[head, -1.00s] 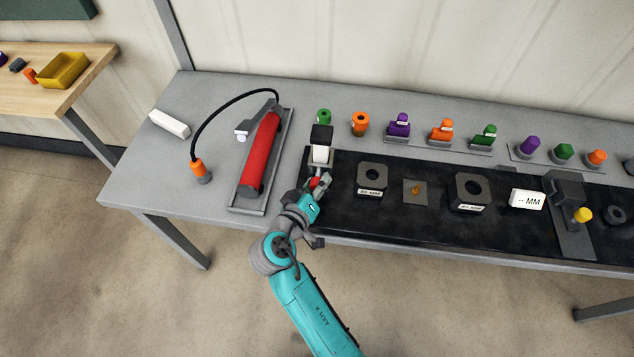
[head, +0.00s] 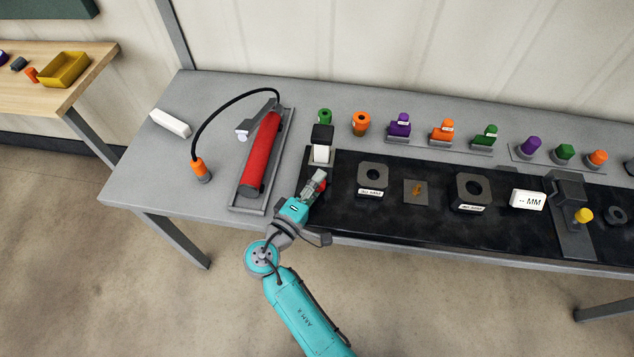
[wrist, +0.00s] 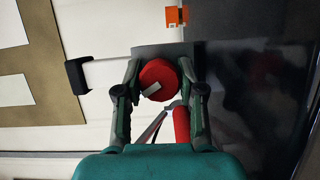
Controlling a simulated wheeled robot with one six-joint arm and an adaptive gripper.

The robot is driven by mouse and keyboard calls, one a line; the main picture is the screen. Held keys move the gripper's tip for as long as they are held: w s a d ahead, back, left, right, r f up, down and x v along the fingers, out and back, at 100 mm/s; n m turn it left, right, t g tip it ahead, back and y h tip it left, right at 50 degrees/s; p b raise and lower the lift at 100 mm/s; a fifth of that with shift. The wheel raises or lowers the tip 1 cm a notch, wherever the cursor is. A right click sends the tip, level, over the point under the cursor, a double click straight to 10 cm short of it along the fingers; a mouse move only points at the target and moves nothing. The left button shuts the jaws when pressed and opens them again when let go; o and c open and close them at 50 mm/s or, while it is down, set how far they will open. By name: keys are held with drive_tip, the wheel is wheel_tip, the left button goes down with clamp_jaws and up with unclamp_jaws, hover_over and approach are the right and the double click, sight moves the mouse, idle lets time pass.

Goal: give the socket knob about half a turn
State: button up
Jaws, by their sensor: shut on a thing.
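The red round knob (wrist: 158,79) sits between the two fingers of my gripper (wrist: 159,88) in the wrist view, with a pale mark across its face. My gripper is shut on it, a finger on each side. In the head view my gripper (head: 317,183) is at the left end of the black mat, and a bit of the red knob (head: 323,184) shows at its right side. The fingers hide most of the knob and its base there. A black and white block (head: 321,145) stands just behind my gripper.
A red cylinder (head: 262,150) lies in a grey tray to the left. Square blocks with holes (head: 372,178) stand on the black mat (head: 337,215) to the right. Several coloured pieces line the back. The table's front edge runs below my wrist.

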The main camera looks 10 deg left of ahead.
drive_tip(key=shift+n, duration=0.5)
drive_tip(key=o, duration=1.1)
drive_tip(key=shift+o, duration=0.2)
drive_tip(key=shift+f, duration=0.1)
